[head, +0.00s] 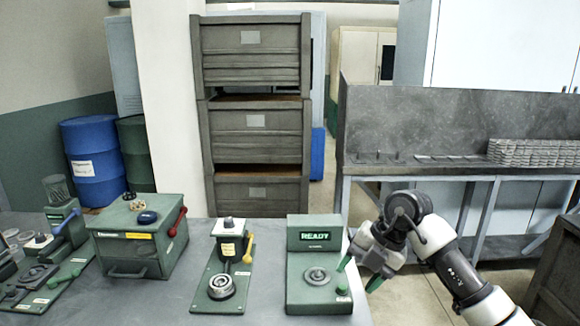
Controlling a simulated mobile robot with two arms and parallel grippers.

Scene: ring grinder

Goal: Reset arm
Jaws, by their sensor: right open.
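My right arm comes in from the lower right. Its gripper (358,274) has green fingertips, spread apart with nothing between them. It hangs at the right edge of the table, just right of the green station with the READY display (320,237). That station has a round metal seat on its top. Left of it stands a green press-like fixture (233,249) with a yellow handle and a metal ring (221,287) on its base. My left gripper does not show.
A green box (140,243) with red and blue knobs stands on the grey table (185,300). More small fixtures stand at the far left. Blue (93,160) and green barrels, stacked crates (255,120) and a workbench (400,172) with stacked metal parts stand behind.

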